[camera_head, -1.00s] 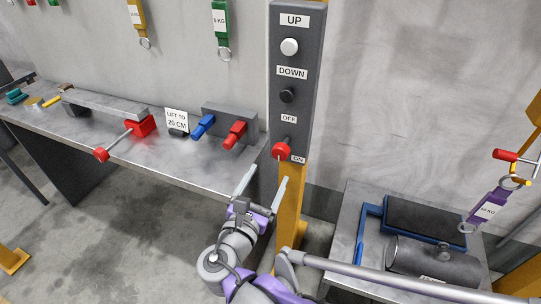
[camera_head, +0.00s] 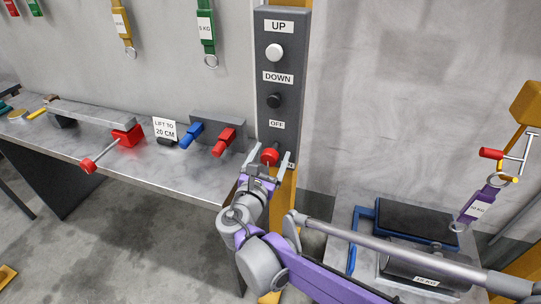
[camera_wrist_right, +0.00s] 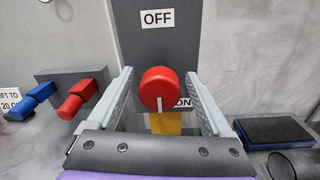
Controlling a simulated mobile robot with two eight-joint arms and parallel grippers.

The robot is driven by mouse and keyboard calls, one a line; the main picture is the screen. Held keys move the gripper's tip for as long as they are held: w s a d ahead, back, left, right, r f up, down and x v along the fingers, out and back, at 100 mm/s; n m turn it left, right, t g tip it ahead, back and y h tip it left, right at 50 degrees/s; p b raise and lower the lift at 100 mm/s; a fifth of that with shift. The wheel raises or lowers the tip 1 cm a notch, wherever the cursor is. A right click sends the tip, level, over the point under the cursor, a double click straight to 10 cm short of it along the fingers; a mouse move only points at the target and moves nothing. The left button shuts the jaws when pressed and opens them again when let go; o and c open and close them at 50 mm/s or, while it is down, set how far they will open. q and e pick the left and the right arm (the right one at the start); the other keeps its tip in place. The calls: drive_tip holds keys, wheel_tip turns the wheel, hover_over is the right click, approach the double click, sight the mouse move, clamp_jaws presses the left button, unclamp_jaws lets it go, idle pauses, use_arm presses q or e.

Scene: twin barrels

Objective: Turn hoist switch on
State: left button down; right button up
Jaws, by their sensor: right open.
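The hoist control panel (camera_head: 283,70) is a dark upright box with UP, DOWN, OFF and ON labels. Its red switch knob (camera_head: 270,156) sits low on the panel, between the OFF and ON labels. In the right wrist view the red knob (camera_wrist_right: 159,88) has a white mark pointing down and partly covers the ON label (camera_wrist_right: 183,102). My right gripper (camera_head: 268,160) is open, with one finger on each side of the knob. I cannot tell whether the fingers touch it. My left gripper is not in view.
A metal bench (camera_head: 150,175) at the left holds blue and red handles (camera_head: 224,141) and a "LIFT TO 20 CM" sign (camera_head: 165,129). A yellow post (camera_head: 287,188) stands below the panel. A dark cylinder (camera_head: 428,265) lies on a low table at the right.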

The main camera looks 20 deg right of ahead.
clamp_jaws()
idle(0.3)
drive_tip(key=shift+m, duration=0.4)
drive_tip(key=m+p, duration=0.1)
drive_tip(key=m, duration=0.2)
drive_tip(key=shift+m+p, duration=0.35)
drive_tip(key=shift+m, duration=0.05)
drive_tip(key=m+p, duration=0.1)
drive_tip(key=m, duration=0.3)
drive_tip(key=shift+m, duration=0.3)
drive_tip(key=m+p, duration=0.1)
drive_tip(key=m, duration=0.3)
drive_tip(key=shift+m, duration=0.3)
drive_tip(key=m+p, duration=0.1)
drive_tip(key=m, duration=0.3)
drive_tip(key=shift+f+h, duration=0.1)
drive_tip(key=shift+h, duration=0.2)
drive_tip(key=shift+m, duration=0.4)
